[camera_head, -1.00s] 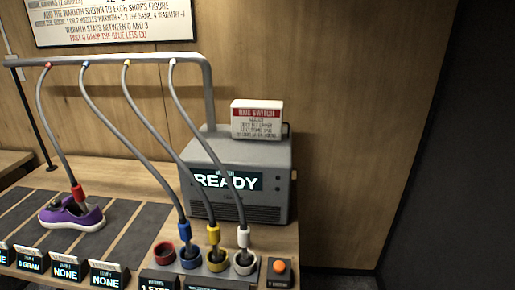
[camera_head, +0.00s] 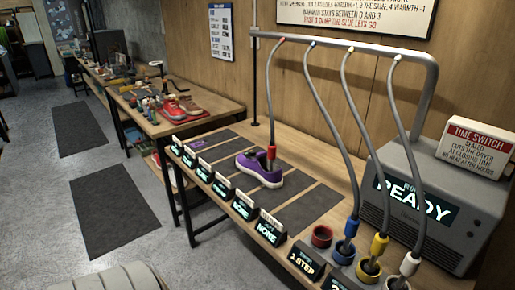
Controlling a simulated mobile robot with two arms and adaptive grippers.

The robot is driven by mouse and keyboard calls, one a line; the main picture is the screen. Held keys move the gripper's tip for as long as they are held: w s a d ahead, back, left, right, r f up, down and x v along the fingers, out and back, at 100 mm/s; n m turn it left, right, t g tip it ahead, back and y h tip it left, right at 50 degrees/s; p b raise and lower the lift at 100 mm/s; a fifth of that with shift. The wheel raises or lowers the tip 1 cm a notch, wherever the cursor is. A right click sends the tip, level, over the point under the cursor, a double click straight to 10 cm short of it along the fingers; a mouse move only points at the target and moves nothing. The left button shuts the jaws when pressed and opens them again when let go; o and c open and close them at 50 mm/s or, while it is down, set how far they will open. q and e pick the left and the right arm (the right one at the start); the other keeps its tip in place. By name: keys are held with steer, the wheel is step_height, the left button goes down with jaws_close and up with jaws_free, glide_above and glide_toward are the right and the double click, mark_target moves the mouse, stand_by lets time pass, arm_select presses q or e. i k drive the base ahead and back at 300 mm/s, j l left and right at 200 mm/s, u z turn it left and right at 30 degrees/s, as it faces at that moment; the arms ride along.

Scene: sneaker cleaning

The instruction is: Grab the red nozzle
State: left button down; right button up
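The red nozzle (camera_head: 271,153) hangs at the end of a grey hose from the overhead rail. Its tip is down in the opening of a purple shoe (camera_head: 260,172) with a white sole, which sits on a dark strip of the bench. The red holder (camera_head: 322,236) at the bench's front right is empty. Neither of my grippers is in view.
Blue (camera_head: 351,228), yellow (camera_head: 379,244) and white (camera_head: 409,265) nozzles stand in their holders, right of the red one. A grey dryer box (camera_head: 440,190) reads READY. Small display signs (camera_head: 242,205) line the bench's front edge. Open floor (camera_head: 165,225) lies left.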

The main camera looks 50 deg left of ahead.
mark_target(272, 148)
steer(key=u, duration=1.5)
steer(key=i+j+z, duration=0.55)
steer(key=i+j, duration=0.2)
